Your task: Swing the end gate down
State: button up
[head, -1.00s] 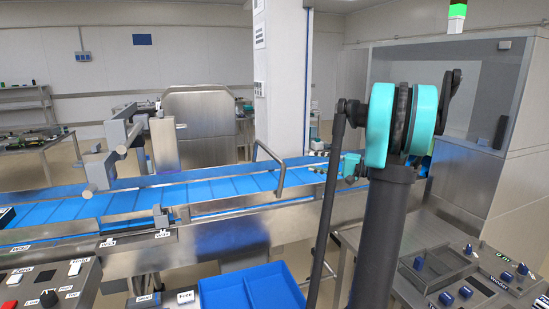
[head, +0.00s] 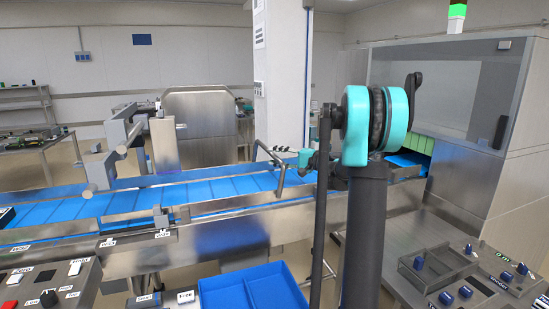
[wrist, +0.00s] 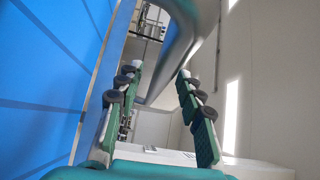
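The end gate (head: 283,178) is a bent grey metal bar standing up over the blue conveyor, near the middle of the head view. In the wrist view the gate (wrist: 183,45) is a thick shiny tube that runs down between my two fingers. My gripper (head: 276,154) has come to the upper part of the bar from the right. In the wrist view my gripper (wrist: 160,75) is open, with one green finger on each side of the tube. Gaps show beside the tube, and I cannot tell whether either finger touches it.
The blue conveyor belt (head: 130,205) runs across with metal side rails. A blue divided bin (head: 250,290) stands in front of it. Control panels (head: 455,275) are at the lower right and lower left. A large steel cabinet (head: 500,190) stands at the right.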

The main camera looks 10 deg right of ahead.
jog(key=shift+w+a, duration=0.25)
jog(key=shift+a, duration=0.1)
jog(key=shift+c, duration=0.2)
grip_shut()
